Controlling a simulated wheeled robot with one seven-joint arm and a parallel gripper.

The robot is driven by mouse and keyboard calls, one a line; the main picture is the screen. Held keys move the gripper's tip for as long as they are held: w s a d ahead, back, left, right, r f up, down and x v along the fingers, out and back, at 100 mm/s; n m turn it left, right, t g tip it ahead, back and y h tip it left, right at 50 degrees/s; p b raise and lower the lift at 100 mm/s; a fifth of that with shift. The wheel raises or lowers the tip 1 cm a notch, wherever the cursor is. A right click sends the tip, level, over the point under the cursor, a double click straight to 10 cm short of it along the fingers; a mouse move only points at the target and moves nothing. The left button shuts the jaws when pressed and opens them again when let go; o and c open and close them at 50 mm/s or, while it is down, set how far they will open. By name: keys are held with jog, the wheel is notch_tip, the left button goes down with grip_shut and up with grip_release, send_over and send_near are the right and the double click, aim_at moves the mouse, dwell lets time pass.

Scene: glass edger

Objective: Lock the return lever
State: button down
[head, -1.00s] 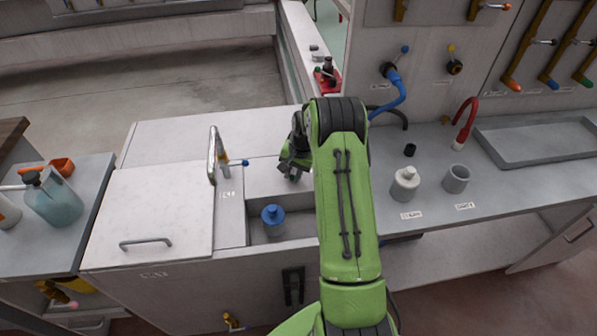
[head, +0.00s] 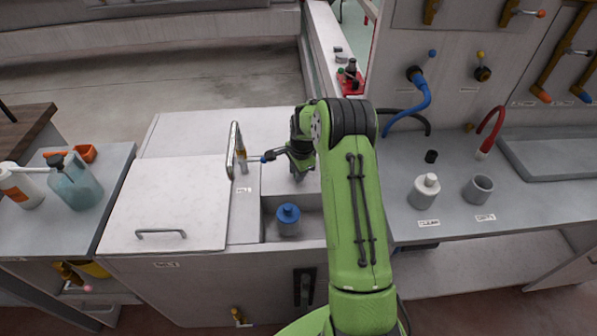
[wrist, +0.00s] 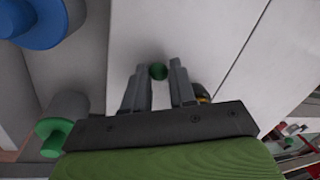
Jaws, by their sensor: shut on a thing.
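My gripper (head: 298,174) is over the white deck beside the open well, partly hidden by my green arm in the head view. A blue-tipped lever (head: 262,158) sticks out to the right beside the upright metal handle, just left of my gripper. The label below it is too small to read.
A blue-capped bottle (head: 288,220) stands in the well, close to my gripper; its cap fills a corner of the wrist view (wrist: 36,20). A green-capped item (wrist: 52,134) is at lower left there. A white bottle (head: 424,193) and grey cup (head: 478,189) stand right.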

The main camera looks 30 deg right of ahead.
jog(key=shift+d+r, duration=0.1)
jog(key=shift+d, duration=0.15)
jog(key=c, duration=0.9)
grip_release()
jog(key=shift+c, duration=0.2)
jog(key=shift+a, duration=0.1)
jog(key=s+r, duration=0.1)
jog(key=r, duration=0.4)
jog(key=s+r+p, duration=0.1)
jog(key=r, duration=0.4)
jog(key=s+r+p, duration=0.1)
jog(key=r, duration=0.4)
jog(key=shift+a+r, duration=0.1)
jog(key=shift+r, duration=0.05)
